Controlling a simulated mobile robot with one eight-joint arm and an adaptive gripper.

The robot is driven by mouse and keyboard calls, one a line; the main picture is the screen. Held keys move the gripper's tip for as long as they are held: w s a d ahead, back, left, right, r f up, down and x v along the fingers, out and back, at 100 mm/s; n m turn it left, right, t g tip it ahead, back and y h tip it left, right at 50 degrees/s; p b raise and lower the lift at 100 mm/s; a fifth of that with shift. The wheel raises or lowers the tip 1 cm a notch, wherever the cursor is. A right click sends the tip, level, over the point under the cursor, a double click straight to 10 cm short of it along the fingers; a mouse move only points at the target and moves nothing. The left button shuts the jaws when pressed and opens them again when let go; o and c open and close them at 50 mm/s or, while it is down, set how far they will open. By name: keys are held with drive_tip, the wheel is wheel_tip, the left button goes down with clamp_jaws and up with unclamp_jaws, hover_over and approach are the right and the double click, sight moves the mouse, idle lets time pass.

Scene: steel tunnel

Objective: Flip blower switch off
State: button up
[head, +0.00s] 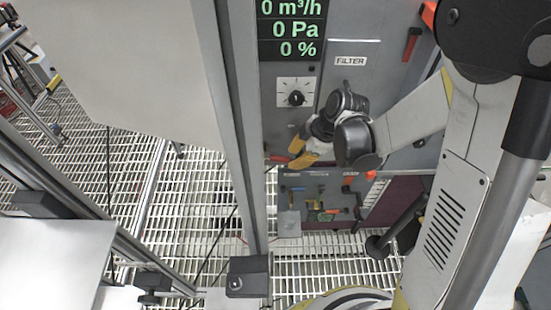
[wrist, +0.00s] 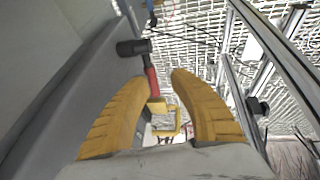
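My gripper (head: 296,153) is at the front of the grey control panel (head: 340,70), below the round dial (head: 295,98). In the wrist view its two yellow fingers (wrist: 156,80) are apart, with a clear gap between the tips. A red handle with a black end (wrist: 152,78) shows between and beyond the fingertips, close to the left one; I cannot tell whether they touch. No switch labelled for the blower is readable. The panel's display (head: 292,30) reads 0 m³/h, 0 Pa and 0 %. My wrist hides part of the panel below the FILTER label (head: 350,61).
A red lever (head: 411,44) is at the panel's upper right. A lower panel with small valves or handles (head: 318,200) is below my gripper. A grey upright post (head: 236,120) stands left of the panel. White grating (head: 190,190) covers the floor.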

sight(277, 157)
drive_tip(key=w+a, duration=0.1)
drive_tip(key=a, duration=0.1)
drive_tip(key=w+a, duration=0.1)
drive_tip(key=shift+a+f+b, duration=0.1)
drive_tip(key=shift+a+b, duration=0.3)
drive_tip(key=shift+b+x, duration=0.95)
drive_tip(key=shift+x, duration=1.4)
drive_tip(key=shift+w, duration=0.1)
clamp_jaws()
